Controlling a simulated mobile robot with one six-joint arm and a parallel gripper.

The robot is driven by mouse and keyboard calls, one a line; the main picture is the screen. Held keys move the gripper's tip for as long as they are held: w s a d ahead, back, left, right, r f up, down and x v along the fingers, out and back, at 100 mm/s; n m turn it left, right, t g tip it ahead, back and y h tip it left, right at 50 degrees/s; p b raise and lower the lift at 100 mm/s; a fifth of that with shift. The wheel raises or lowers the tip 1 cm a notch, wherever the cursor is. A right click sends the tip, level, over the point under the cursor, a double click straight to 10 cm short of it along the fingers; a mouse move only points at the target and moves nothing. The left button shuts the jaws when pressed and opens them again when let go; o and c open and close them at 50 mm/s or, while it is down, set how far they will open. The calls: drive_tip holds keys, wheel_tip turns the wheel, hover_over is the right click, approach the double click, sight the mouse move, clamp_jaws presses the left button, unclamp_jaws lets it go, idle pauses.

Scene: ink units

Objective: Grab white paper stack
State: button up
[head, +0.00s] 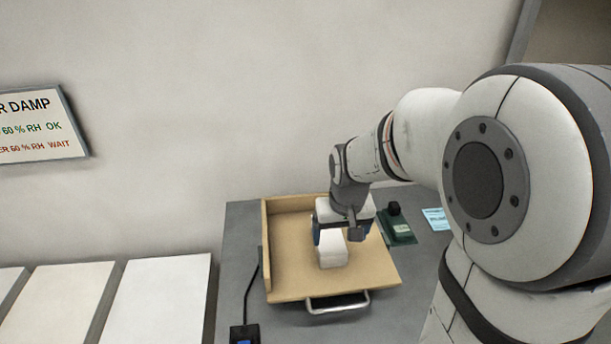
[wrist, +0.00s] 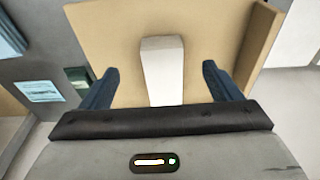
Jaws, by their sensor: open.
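The white paper stack (head: 332,251) stands as a white block in the wooden tray (head: 285,279). In the wrist view the white stack (wrist: 162,72) lies between the two blue fingers, with a gap on each side. My gripper (head: 330,238) is over the tray, at the stack's far end in the head view. In the wrist view my gripper (wrist: 157,82) is open, and its fingers do not touch the stack. The stack's near end in the wrist view is hidden behind the gripper body.
The tray has raised walls at its left and back and a metal handle (head: 337,304) in front. A dark green device (head: 397,228) and a blue card (head: 436,219) are to its right. A black cabled device (head: 244,334) is at front left. White panels (head: 160,300) lie further left.

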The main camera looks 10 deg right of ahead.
sight(329, 233)
drive_tip(key=shift+o, duration=0.3)
drive_tip(key=w+f+p, duration=0.1)
drive_tip(key=w, duration=0.1)
drive_tip(key=w+f+p, duration=0.1)
drive_tip(key=w, duration=0.2)
drive_tip(key=w+f+p, duration=0.1)
drive_tip(key=w, duration=0.1)
drive_tip(key=shift+w, duration=0.3)
drive_tip(key=shift+w+f, duration=0.25)
drive_tip(key=shift+f, duration=0.05)
drive_tip(key=shift+w+f+p, duration=0.25)
drive_tip(key=shift+f+p, duration=0.2)
drive_tip(key=shift+f, duration=0.9)
drive_tip(key=shift+w+f+p, duration=0.3)
drive_tip(key=shift+f+p, duration=0.1)
drive_tip(key=shift+f, duration=0.9)
drive_tip(key=shift+w+f+p, duration=0.25)
drive_tip(key=shift+f+p, duration=0.2)
drive_tip(key=shift+f, duration=0.9)
drive_tip(key=shift+c, duration=0.3)
drive_tip(key=shift+r, duration=0.1)
drive_tip(key=c, duration=1.4)
